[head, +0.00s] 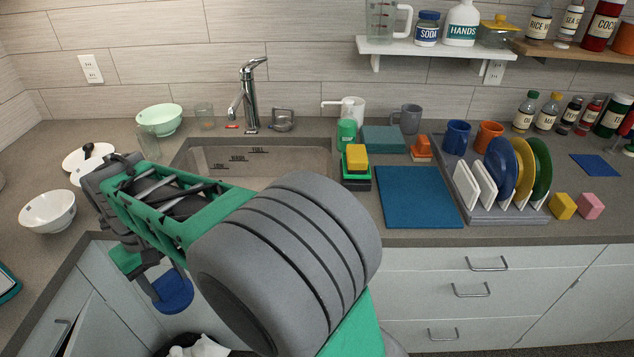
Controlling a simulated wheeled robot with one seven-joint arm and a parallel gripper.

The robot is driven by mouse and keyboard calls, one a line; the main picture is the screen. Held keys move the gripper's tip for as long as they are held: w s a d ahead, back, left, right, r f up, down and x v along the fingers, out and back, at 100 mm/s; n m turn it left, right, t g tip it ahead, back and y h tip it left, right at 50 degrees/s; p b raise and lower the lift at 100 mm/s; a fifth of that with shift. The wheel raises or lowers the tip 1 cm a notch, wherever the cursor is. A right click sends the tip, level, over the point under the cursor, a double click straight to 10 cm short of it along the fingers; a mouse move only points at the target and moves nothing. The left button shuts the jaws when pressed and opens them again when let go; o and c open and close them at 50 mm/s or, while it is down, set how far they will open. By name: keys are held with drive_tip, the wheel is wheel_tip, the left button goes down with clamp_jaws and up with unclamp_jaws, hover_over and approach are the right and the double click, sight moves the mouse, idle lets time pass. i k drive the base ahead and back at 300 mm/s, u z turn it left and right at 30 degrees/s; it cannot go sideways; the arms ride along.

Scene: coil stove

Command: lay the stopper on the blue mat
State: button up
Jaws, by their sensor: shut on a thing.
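The stopper (173,292) is a blue round disc at the lower left. It hangs below my gripper (150,265), in front of the counter's edge and above the floor. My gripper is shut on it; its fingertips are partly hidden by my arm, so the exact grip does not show. The blue mat (418,197) lies flat on the counter, right of the sink and well to the right of my gripper. Its surface is bare.
The sink (300,163) is behind my arm, with the faucet (249,95) at its back. A dish rack (505,212) with plates stands right of the mat. A yellow sponge (357,158) is left of it. White bowls (48,211) sit at left.

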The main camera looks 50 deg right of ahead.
sight(418, 199)
drive_tip(key=u, duration=0.55)
drive_tip(key=k, duration=0.5)
drive_tip(key=z, duration=1.3)
